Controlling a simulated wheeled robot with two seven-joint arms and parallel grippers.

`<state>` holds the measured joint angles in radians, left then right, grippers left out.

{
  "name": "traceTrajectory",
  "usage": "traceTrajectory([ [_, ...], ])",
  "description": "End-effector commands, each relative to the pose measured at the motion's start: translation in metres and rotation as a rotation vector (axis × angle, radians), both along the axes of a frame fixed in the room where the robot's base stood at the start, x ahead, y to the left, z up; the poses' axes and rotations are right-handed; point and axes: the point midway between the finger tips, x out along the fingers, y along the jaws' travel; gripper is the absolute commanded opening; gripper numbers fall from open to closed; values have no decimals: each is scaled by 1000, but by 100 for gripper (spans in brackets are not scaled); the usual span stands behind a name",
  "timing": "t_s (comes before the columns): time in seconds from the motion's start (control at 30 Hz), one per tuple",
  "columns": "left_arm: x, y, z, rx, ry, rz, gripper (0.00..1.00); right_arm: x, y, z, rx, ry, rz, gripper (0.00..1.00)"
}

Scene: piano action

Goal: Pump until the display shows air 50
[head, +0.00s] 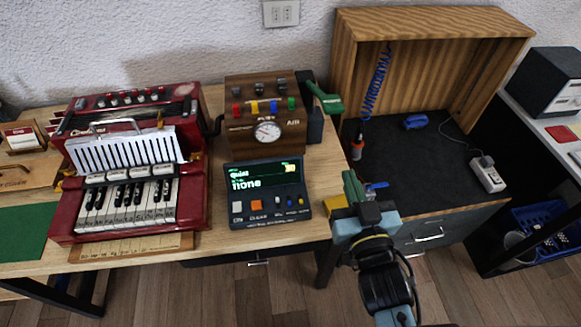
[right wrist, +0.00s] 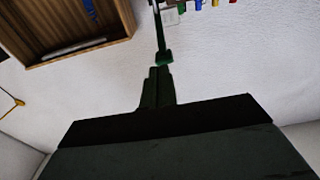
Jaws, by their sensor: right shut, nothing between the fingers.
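The wooden air unit (head: 262,130) stands on the table, with an AIR label, a round gauge and coloured tabs. A green-ended lever (head: 325,97) sticks out from its right side; its green end (right wrist: 163,57) also shows in the right wrist view, just beyond my fingertips. The dark display (head: 266,182) in front of the unit reads "Quiet" and "none", with a small yellow number too blurred to read surely. My right gripper (head: 350,180) is shut and empty, to the right of the display and below the lever. My left gripper is out of view.
A red accordion (head: 130,165) sits left of the display. An open wooden cabinet (head: 430,60) with a coiled blue hose (head: 377,82) stands at the right, with a dark work surface and a power strip (head: 487,173). A yellow block (head: 347,215) lies near my right gripper.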

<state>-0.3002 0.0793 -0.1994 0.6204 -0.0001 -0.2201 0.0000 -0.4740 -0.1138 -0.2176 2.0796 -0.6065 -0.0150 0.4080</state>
Motion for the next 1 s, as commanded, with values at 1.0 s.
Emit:
traceTrajectory([
  [1.0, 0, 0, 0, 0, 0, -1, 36, -8, -38, -28, -30, 227, -101, 0],
])
